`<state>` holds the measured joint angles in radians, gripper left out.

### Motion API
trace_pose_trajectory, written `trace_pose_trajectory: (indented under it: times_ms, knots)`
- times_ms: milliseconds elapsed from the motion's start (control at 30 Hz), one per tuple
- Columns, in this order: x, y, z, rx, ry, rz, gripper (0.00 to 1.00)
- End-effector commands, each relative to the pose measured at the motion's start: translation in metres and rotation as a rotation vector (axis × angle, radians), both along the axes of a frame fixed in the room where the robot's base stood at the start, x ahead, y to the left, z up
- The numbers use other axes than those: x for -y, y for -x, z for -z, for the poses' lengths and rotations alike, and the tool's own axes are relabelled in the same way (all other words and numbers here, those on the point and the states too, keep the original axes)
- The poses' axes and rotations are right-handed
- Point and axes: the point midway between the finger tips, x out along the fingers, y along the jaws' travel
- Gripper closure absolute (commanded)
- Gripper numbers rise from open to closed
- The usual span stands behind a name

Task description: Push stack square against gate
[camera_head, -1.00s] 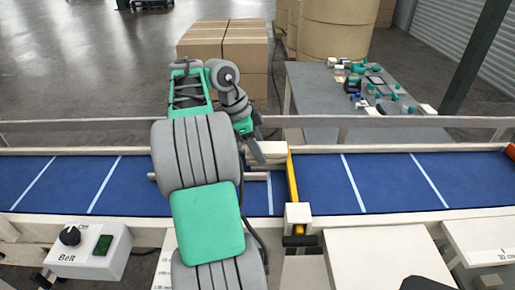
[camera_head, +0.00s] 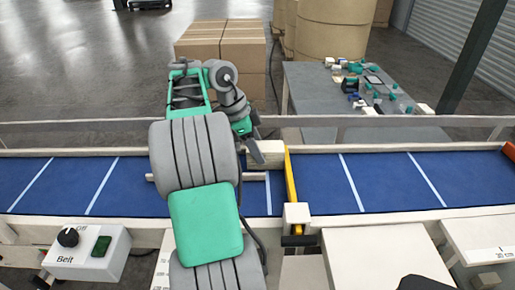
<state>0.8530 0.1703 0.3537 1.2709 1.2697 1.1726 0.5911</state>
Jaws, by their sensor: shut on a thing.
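The yellow gate (camera_head: 291,178) stands across the blue belt, right of my arm. A pale stack (camera_head: 272,148) lies at the far side of the belt, its right end close to the gate; I cannot tell whether they touch. My gripper (camera_head: 256,153) is at the left part of the stack, pointing down, and is shut on it. My arm hides the belt to the left of the stack, and the fingertips are small and partly hidden.
A thin pale rod (camera_head: 254,176) lies on the belt (camera_head: 50,187), partly behind my arm. A rail (camera_head: 370,121) runs along the far side. The belt switch box (camera_head: 88,251) is at the near left. The belt right of the gate is clear.

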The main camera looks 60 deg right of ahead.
Motion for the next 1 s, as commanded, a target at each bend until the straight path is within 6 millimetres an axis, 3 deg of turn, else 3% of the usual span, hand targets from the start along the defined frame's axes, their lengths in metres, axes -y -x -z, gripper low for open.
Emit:
trace_pose_trajectory:
  times_ms: [1000]
  knots:
    - [-0.0017, -0.0039, 0.0018, -0.001, 0.001, -0.001, 0.96]
